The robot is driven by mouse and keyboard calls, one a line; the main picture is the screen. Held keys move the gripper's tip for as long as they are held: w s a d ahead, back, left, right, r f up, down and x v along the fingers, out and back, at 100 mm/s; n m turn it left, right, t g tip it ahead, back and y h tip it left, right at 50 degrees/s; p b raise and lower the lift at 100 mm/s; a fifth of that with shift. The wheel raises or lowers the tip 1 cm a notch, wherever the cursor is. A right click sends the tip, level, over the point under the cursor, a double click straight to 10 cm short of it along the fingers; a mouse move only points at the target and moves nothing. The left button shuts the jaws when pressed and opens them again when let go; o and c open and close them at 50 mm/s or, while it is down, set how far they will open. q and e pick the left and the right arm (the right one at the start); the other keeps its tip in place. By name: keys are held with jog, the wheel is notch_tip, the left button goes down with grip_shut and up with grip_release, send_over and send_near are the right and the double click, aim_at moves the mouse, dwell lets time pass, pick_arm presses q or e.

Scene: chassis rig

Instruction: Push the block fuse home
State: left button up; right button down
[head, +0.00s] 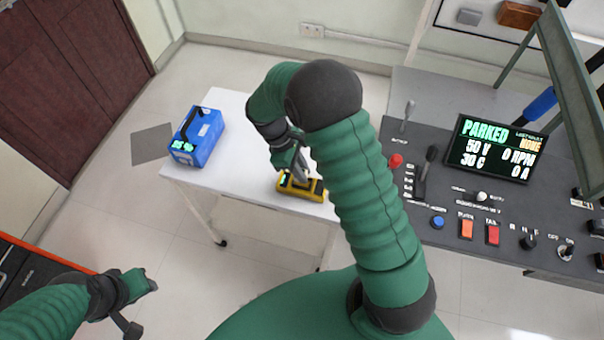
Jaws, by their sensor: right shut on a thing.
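I cannot make out a block fuse in the head view. My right gripper (301,178) reaches down over the white table and is shut on a small yellow-and-black device (290,187) near the table's right side. The device appears to rest on the tabletop, and my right arm stands close beside it. My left gripper (143,296) is at the lower left, away from the table, and its jaw opening is unclear. My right arm hides part of the table and the left edge of the dark console.
A blue battery box (198,137) with a green readout stands on the white table's (232,180) left. The dark console (450,215) at right carries levers, buttons and a screen (496,148) reading PARKED. A grey mat (152,144) lies on the floor. The tabletop between box and device is clear.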

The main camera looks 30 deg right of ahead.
jog(key=shift+s+f, duration=0.1)
jog(key=shift+f, duration=0.8)
jog(key=shift+d+f, duration=0.1)
jog(key=shift+f, duration=0.2)
jog(key=shift+d, duration=0.25)
jog(key=c, duration=1.3)
grip_release()
jog(key=shift+c, duration=0.2)
jog(key=shift+a, duration=0.15)
jog(key=shift+a, duration=0.1)
jog(key=v, duration=1.1)
jog(key=s+a+m+t+y, duration=0.1)
jog(key=s+a+m+t, duration=0.1)
jog(key=s, duration=0.4)
jog(key=s+a+f+m+t+y, duration=0.1)
jog(key=s+a+m+t+y, duration=0.1)
jog(key=s+m+t, duration=0.2)
jog(key=shift+s+a+f+m, duration=0.2)
jog(key=shift+s+a+m, duration=0.2)
jog(key=shift+s+m, duration=0.6)
